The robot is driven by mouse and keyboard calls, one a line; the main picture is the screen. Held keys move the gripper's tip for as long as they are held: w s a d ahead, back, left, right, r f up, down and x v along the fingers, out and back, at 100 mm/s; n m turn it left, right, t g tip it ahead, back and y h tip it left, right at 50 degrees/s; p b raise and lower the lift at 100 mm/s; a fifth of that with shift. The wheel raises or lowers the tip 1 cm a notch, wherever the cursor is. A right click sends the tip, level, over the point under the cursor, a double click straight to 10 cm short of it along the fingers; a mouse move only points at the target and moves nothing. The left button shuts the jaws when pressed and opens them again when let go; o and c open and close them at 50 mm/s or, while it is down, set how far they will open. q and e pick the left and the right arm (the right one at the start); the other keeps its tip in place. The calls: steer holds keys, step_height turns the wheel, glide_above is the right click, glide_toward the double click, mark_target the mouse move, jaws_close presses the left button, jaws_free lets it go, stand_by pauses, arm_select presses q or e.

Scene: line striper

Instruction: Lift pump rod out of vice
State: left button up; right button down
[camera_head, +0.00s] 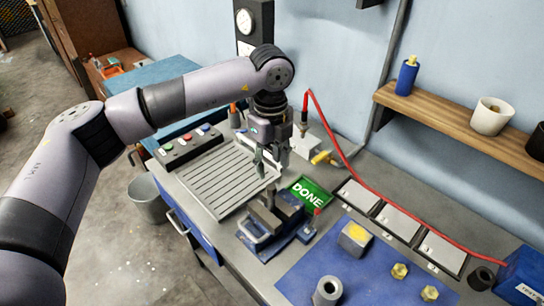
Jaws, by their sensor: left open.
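A blue bench vice (270,222) stands on the grey workbench near the middle of the view. A thin upright grey piece that looks like the pump rod (269,193) rises from the vice jaws. My left gripper (271,170) points down above the vice, its fingers apart. It is at the top of the rod; I cannot tell whether the rod is between the fingers or just beyond them. My right gripper is not in view.
A grooved tray (215,180) lies left of the vice. A green DONE plate (309,194) is to its right. A red hose (345,160) crosses to the right. A blue mat (375,275) holds a block, a cylinder and brass nuts. A wooden shelf (450,125) is on the wall.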

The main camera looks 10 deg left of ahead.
mark_target(271, 187)
arm_select(q)
step_height(271, 187, down, 7)
steer(key=b, duration=0.3)
steer(key=shift+r+b, duration=0.1)
steer(key=shift+b, duration=0.3)
steer(key=shift+f+b, duration=0.55)
steer(key=shift+f, duration=0.1)
steer(key=shift+r, duration=0.1)
steer(key=shift+c, duration=0.5)
jaws_close()
